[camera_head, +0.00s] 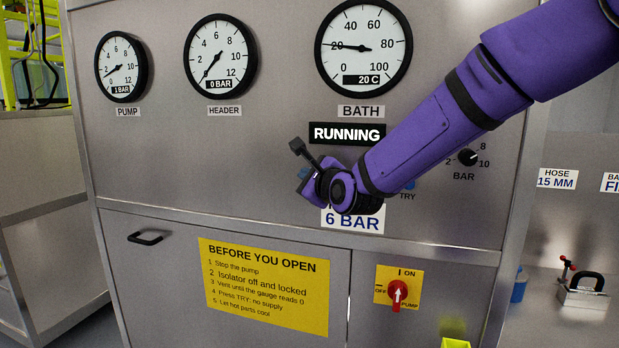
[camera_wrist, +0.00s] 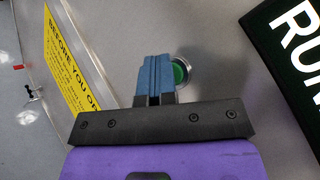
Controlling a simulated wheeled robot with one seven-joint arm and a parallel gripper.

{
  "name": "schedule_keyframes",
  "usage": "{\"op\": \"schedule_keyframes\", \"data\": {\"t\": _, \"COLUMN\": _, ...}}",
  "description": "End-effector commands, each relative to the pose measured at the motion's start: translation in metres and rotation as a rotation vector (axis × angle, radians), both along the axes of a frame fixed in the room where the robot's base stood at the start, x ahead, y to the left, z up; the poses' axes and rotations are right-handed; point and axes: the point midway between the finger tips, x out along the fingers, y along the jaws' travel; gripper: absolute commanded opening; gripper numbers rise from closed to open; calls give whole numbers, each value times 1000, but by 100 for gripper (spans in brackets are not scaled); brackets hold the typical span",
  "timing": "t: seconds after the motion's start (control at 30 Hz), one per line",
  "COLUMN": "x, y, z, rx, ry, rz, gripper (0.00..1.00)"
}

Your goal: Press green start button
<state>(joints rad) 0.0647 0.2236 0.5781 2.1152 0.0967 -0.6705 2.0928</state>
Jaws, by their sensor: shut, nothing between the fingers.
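The green start button (camera_wrist: 181,72), in a silver ring, shows in the wrist view on the grey panel, partly covered by my gripper. My gripper (camera_wrist: 154,64) has its blue fingers shut together with nothing between them. In that view the fingertips lie just left of the button's centre and overlap its edge. I cannot tell whether they touch it. In the head view my gripper (camera_head: 304,174) is in front of the panel, below and left of the RUNNING sign (camera_head: 347,133). The green button is hidden there.
A blue TRY button (camera_head: 409,185) and a black BAR knob (camera_head: 467,157) are right of my wrist. The 6 BAR label (camera_head: 354,222) is below it. A red pump switch (camera_head: 398,293) is on the lower door. Gauges, including BATH (camera_head: 363,47), line the top.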

Motion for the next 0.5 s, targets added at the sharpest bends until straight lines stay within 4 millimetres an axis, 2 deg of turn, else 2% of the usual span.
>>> {"op": "schedule_keyframes", "data": {"t": 0.5, "x": -6, "y": 2, "z": 0, "rx": 1, "ry": 0, "rz": -1, "gripper": 0}}
